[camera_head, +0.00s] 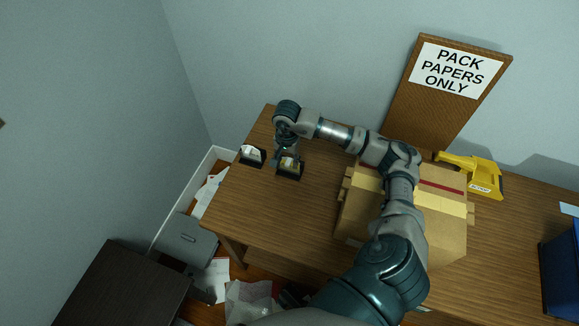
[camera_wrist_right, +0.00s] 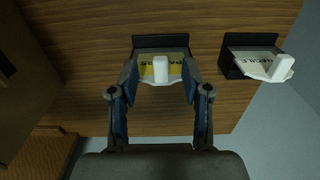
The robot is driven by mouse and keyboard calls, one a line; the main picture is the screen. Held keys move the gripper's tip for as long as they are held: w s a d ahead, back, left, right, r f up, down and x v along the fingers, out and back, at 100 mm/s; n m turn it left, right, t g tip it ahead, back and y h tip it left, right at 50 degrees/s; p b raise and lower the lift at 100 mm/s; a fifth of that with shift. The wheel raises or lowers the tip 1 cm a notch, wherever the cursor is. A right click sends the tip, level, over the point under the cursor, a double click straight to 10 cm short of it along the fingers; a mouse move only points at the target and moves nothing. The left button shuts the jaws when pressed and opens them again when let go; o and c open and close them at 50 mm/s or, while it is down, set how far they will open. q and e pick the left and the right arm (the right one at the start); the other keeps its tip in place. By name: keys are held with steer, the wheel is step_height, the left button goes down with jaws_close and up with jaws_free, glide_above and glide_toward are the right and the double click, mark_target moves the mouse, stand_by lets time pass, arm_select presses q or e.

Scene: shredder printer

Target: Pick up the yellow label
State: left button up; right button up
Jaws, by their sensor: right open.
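The yellow label (camera_wrist_right: 147,72) lies in a black holder (camera_wrist_right: 160,41) with a white tab (camera_wrist_right: 160,68) in front of it. Dark letters show on it, partly covered by the tab. In the head view, the yellow label (camera_head: 290,164) sits in its holder near the far left end of the desk, partly hidden. My right gripper (camera_wrist_right: 159,84) is open, with one finger on each side of the label and tab. I cannot tell whether the fingers touch it. The right gripper also shows in the head view (camera_head: 287,158), just above the holder. My left gripper is not in view.
A second black holder with a white label (camera_wrist_right: 257,57) stands beside the first. On the wooden desk (camera_head: 260,202) are a cardboard box (camera_head: 440,235) under my arm, a yellow tape dispenser (camera_head: 483,180) and a blue bin (camera_head: 560,265). A sign board (camera_head: 430,110) leans on the wall.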

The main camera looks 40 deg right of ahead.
mark_target(287, 164)
step_height(287, 164, down, 4)
steer(key=shift+r, duration=0.1)
jaws_close()
